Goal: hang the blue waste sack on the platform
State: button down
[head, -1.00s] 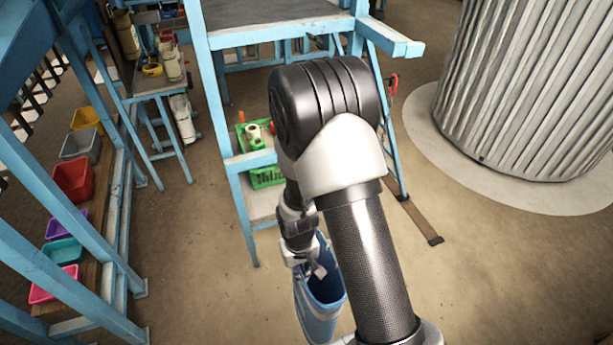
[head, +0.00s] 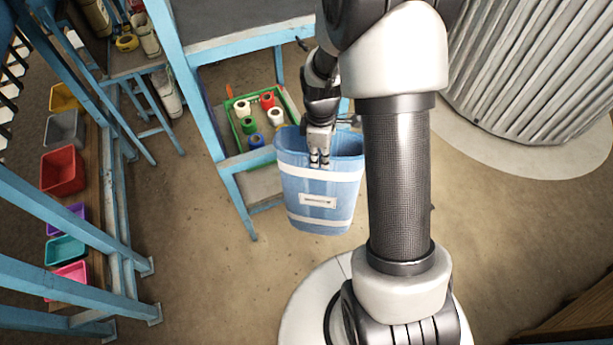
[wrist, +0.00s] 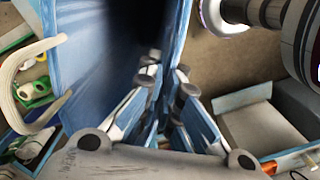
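The blue waste sack (head: 320,188) hangs upright from my gripper (head: 320,160) in the head view, with white bands and a small label on its front. The gripper points down at the sack's near rim, its fingers closed on the rim. In the wrist view the fingers (wrist: 165,90) pinch blue fabric between them, beside the sack's dark open mouth (wrist: 115,55). A pale loop handle (wrist: 25,85) stands out at the sack's left side there. The platform (head: 235,22) is a grey-topped, blue-framed stand behind the sack; my arm hides part of it.
A green crate (head: 240,138) with several thread spools sits on the platform's lower shelf. Colored bins (head: 62,170) line a rack at the left. A large corrugated drum (head: 540,75) stands at the right. Floor (head: 210,260) at the front left is clear.

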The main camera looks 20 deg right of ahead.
jog(key=d+r+n+p, duration=0.3)
jog(key=r+p, duration=0.1)
jog(key=r, duration=0.4)
jog(key=d+r+n+p, duration=0.2)
jog(key=r+n+p, duration=0.15)
jog(key=r, duration=0.35)
jog(key=shift+w+d+f+p, duration=0.1)
jog(key=shift+w+f+p, duration=0.05)
jog(key=shift+w, duration=1.75)
jog(key=shift+w+d+f+p, duration=0.1)
jog(key=shift+w+p, duration=0.05)
jog(key=shift+w, duration=1.75)
